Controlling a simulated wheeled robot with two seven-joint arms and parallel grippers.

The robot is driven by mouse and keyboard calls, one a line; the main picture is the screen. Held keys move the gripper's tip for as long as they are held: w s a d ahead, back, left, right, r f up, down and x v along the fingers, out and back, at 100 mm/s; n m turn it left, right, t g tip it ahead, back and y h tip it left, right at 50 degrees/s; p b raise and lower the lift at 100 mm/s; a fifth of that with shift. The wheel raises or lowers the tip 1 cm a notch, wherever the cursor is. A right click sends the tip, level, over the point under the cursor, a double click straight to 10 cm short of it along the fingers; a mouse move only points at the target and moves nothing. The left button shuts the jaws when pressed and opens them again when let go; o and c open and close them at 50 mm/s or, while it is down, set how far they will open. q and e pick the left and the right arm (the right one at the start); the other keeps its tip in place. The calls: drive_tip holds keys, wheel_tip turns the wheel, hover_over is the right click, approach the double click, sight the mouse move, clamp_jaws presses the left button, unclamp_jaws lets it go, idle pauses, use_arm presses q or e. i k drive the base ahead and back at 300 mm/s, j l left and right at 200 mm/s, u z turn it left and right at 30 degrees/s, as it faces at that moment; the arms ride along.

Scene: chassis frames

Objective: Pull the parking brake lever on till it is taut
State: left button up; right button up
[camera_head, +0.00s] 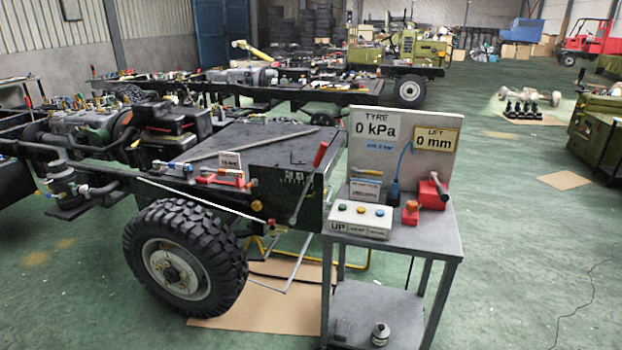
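A lever with a red grip (321,153) stands at the right end of the chassis, beside a dark upright panel (285,182). Neither of my grippers shows in the head view, and nothing is touching the lever.
A grey cart (436,238) stands right of the lever, with a white button box (361,219), a red block with a dark handle (433,191) and a gauge board (442,150). A large tyre (222,238) is at front left. Green floor is open at right.

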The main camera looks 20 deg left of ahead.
sight(324, 146)
drive_tip(key=i+j+z, duration=0.15)
drive_tip(key=i+j, duration=0.15)
drive_tip(key=i+j+z, duration=0.15)
drive_tip(key=i+j, duration=0.15)
drive_tip(key=i+j+z, duration=0.15)
drive_tip(key=i+j, duration=0.2)
drive_tip(key=i+j+z, duration=0.1)
drive_tip(key=i+j, duration=0.2)
drive_tip(key=j, duration=0.15)
drive_tip(key=i+j+z, duration=0.15)
drive_tip(key=i+j, duration=0.15)
drive_tip(key=i+j+z, duration=0.15)
drive_tip(key=j, duration=0.4)
drive_tip(key=i, duration=0.1)
